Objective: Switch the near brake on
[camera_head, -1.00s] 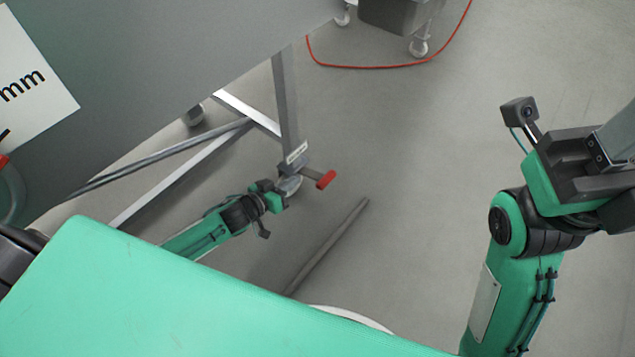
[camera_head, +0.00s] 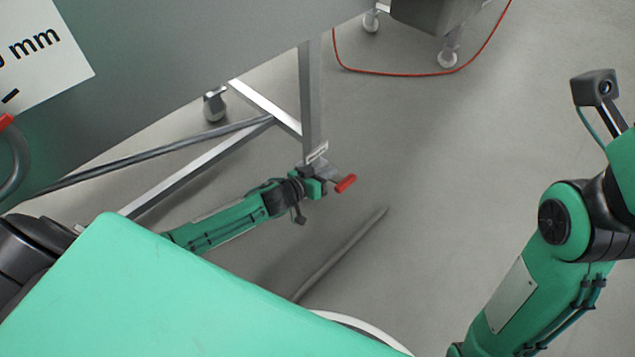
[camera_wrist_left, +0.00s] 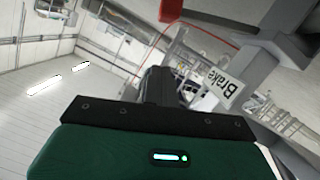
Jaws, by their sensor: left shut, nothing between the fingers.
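The near brake's red pedal (camera_head: 345,184) sticks out to the right at the foot of the grey table's near leg (camera_head: 311,100). A small white label (camera_head: 317,152) sits just above it. In the left wrist view the label (camera_wrist_left: 218,83) reads "Brake", and the red pedal (camera_wrist_left: 170,10) is at the top edge. My left gripper (camera_head: 325,182) is low by the foot of the leg, just left of the red pedal. It is shut and empty; its dark fingers (camera_wrist_left: 160,88) show in the wrist view. I cannot tell whether it touches the pedal. My right gripper is out of frame.
The table's grey side (camera_head: 190,60) fills the upper left, with diagonal braces (camera_head: 195,172) below it. Another caster (camera_head: 214,105) stands farther back. A red cable (camera_head: 430,73) and a wheeled unit (camera_head: 430,12) are at the top. Floor right of the pedal is clear.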

